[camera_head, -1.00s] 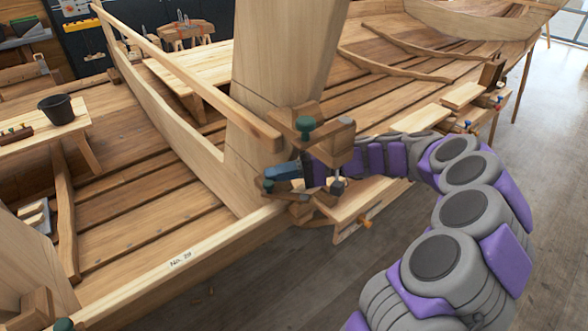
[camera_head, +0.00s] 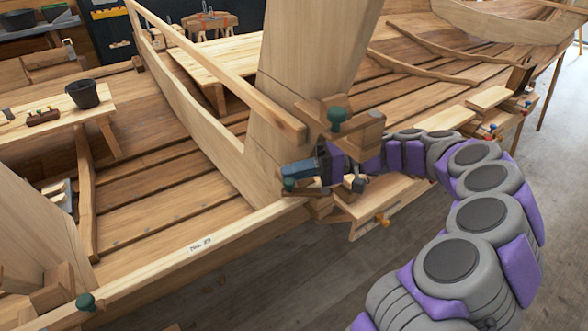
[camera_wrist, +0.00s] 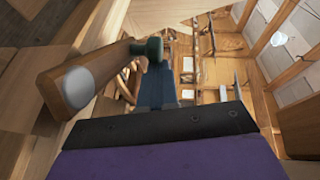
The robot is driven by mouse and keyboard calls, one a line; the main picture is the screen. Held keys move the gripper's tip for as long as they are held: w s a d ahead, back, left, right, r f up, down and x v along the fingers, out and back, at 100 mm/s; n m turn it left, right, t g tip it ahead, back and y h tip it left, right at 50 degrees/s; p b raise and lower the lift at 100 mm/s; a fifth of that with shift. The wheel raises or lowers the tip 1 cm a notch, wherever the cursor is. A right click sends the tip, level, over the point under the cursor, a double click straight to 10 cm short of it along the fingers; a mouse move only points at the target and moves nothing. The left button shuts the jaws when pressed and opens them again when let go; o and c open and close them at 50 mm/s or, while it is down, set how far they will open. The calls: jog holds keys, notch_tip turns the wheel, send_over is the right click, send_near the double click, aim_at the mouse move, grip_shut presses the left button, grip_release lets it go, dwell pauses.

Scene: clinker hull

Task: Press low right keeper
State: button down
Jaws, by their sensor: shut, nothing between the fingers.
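My gripper (camera_head: 300,170) is at the foot of the broad upright wooden post, beside the hull's top edge. Its blue fingers point left and are shut and empty. A small green knob (camera_head: 289,184) shows just below the fingertips; whether they touch it I cannot tell. A wooden block with a larger green knob (camera_head: 337,115) sits above my gripper. Another green knob (camera_head: 86,301) is at the lower left. In the wrist view the blue fingers (camera_wrist: 158,85) extend ahead, beside a wooden bar with a green knob (camera_wrist: 150,47). Which knob belongs to the low right keeper is unclear.
The upright post (camera_head: 305,70) and a long slanting rail (camera_head: 215,65) stand close to my gripper. A black bucket (camera_head: 83,95) is on a bench at left. A small wooden shelf (camera_head: 385,203) juts out below my arm. Grey floor (camera_head: 300,275) is clear in front.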

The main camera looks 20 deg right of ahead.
jog(key=shift+w+d, duration=0.1)
jog(key=shift+d, duration=1.05)
jog(key=d+r+p, duration=0.2)
jog(key=d+p, duration=0.8)
jog(key=d, duration=0.2)
jog(key=shift+s+d+p, duration=0.3)
jog(key=shift+d+p, duration=0.1)
jog(key=shift+p, duration=0.4)
jog(key=d+p, duration=0.3)
jog(key=p, duration=0.6)
jog(key=shift+s+d+r, duration=0.1)
jog(key=shift+d, duration=0.15)
